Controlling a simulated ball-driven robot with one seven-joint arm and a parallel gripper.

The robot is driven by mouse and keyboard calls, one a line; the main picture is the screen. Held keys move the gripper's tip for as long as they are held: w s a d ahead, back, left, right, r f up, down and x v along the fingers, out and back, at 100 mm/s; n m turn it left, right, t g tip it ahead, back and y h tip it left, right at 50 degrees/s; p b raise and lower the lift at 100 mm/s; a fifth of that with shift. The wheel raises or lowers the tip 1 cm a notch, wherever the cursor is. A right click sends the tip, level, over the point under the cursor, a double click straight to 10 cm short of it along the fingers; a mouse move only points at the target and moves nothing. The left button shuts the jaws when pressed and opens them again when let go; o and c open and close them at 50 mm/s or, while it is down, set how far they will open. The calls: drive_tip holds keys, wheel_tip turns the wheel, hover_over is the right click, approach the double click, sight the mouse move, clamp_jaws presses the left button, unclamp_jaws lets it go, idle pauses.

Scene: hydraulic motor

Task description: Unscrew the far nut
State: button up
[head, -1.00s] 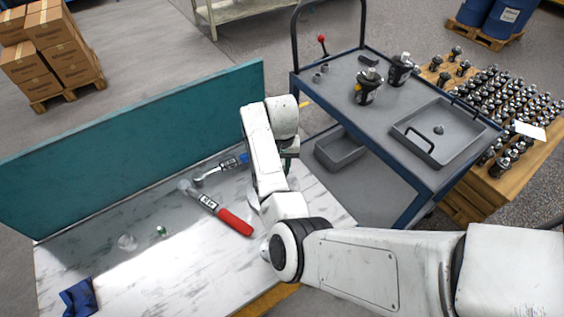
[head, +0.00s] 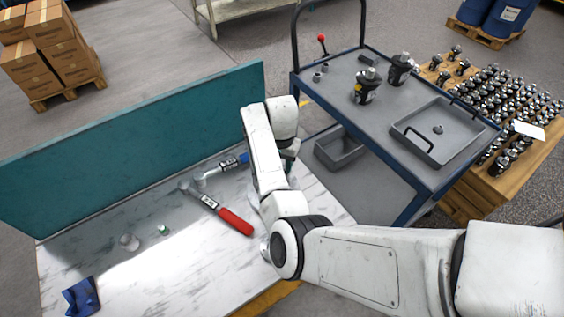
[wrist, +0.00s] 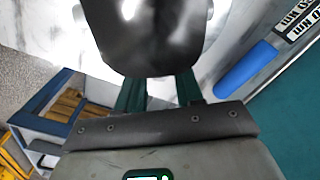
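My gripper (wrist: 160,92) shows in the wrist view as two dark green fingers with a gap between them. A large, dark, rounded object (wrist: 148,38) with a blurred shiny surface covers the fingertips. I cannot tell whether the fingers hold it or only stand close to it. No nut can be made out in either view, so the far nut is hidden or too small to tell.
A red-handled tool (head: 235,222) and a blue-handled tool (head: 226,164) lie on the bench before a teal back panel (head: 130,150). A blue cart (head: 430,182) stands right.

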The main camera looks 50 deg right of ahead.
drive_tip(key=m, duration=0.6)
drive_tip(key=shift+c, duration=0.4)
drive_tip(key=c, duration=0.6)
drive_tip(key=n, duration=0.4)
drive_tip(key=shift+n, duration=0.8)
drive_tip(key=n, duration=0.4)
drive_tip(key=shift+r+n, duration=0.1)
drive_tip(key=shift+n, duration=0.2)
